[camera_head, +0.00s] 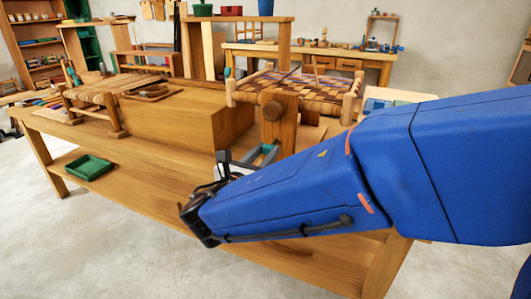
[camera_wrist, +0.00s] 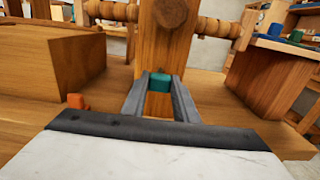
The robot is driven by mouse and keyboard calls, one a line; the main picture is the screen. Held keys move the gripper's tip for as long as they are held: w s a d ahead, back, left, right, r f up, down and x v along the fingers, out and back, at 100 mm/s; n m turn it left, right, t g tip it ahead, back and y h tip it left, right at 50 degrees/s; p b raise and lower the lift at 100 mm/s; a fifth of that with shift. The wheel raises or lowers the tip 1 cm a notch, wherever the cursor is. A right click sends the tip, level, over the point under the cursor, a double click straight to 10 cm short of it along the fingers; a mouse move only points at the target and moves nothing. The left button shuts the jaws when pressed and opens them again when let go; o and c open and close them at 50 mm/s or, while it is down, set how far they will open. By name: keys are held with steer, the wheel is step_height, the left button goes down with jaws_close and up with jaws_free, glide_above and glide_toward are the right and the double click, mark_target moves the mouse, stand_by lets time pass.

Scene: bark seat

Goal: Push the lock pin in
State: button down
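A small teal block (camera_wrist: 160,82), perhaps the head of the lock pin, shows low in front of an upright wooden post (camera_wrist: 165,55). My gripper (camera_wrist: 160,84) reaches toward this post with its two grey fingers apart. The teal block fills the gap between the fingertips. I cannot tell whether the fingers press on it. In the head view my gripper (camera_head: 266,154) is just in front of the post (camera_head: 287,131), and teal shows by the fingertips. A round wooden knob (camera_wrist: 171,12) sits higher on the post. Any pin shaft is hidden.
The post stands at a woven bark seat (camera_head: 297,84) on the wooden bench (camera_head: 160,146). A large wooden block (camera_wrist: 50,60) stands left of the post. A small orange piece (camera_wrist: 77,101) lies left of my fingers. A green tray (camera_head: 89,167) is on the lower shelf.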

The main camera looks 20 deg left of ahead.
steer(key=shift+w+d, duration=0.1)
steer(key=shift+w, duration=1.25)
steer(key=c, duration=1.4)
jaws_free()
steer(key=shift+w, duration=0.1)
steer(key=s+a, duration=0.1)
steer(key=s, duration=1.6)
steer(key=shift+s+a, duration=0.2)
